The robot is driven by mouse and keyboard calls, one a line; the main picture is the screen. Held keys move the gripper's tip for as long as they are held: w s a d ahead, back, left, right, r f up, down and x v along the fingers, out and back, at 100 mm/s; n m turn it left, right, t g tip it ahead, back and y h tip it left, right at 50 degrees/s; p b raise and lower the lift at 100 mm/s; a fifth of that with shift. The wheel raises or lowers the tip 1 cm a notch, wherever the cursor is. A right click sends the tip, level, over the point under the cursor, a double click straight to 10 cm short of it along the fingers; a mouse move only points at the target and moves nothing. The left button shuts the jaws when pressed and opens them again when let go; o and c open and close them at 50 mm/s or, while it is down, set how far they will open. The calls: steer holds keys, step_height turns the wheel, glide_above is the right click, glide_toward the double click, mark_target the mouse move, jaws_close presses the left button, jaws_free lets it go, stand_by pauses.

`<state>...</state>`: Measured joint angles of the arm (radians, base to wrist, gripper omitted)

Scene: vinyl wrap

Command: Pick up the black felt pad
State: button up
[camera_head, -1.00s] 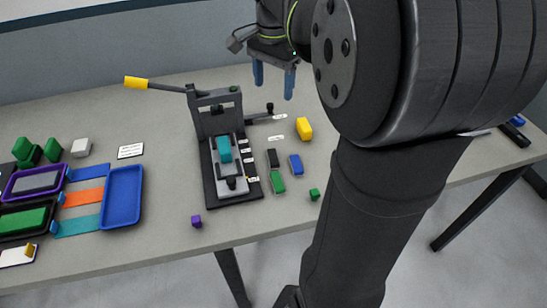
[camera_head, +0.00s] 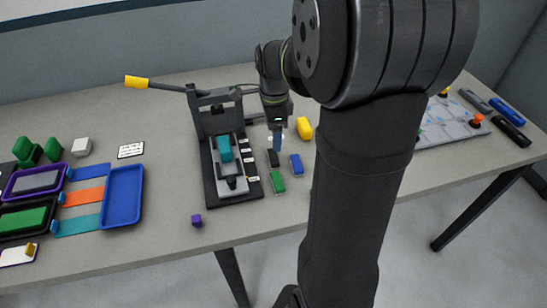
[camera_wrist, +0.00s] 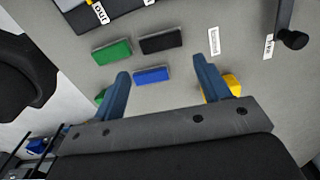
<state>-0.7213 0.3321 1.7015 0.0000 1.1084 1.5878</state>
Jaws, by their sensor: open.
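The black felt pad (camera_head: 272,159) lies flat on the table just right of the black press, behind a green pad (camera_head: 277,183) and beside a blue pad (camera_head: 296,164). My gripper (camera_head: 277,142) is above the table just behind the black pad in the head view, pointing down. In the wrist view the black pad (camera_wrist: 161,40) lies beyond my open fingertips (camera_wrist: 160,67), with nothing held. The blue pad (camera_wrist: 151,75) lies between the fingers in that picture, and the green pad (camera_wrist: 111,52) is left of the black one.
The press (camera_head: 215,118) with its yellow-tipped handle stands close left of the pads. A yellow block (camera_head: 304,128) is near my gripper's right. Trays, including a blue one (camera_head: 121,197), are at the left. A purple cube (camera_head: 196,220) sits near the front edge. Open table lies around it.

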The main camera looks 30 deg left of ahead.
mark_target(273, 156)
step_height(273, 156, down, 8)
steer(key=shift+a+f, duration=0.1)
steer(key=shift+f, duration=0.1)
steer(key=c, duration=0.6)
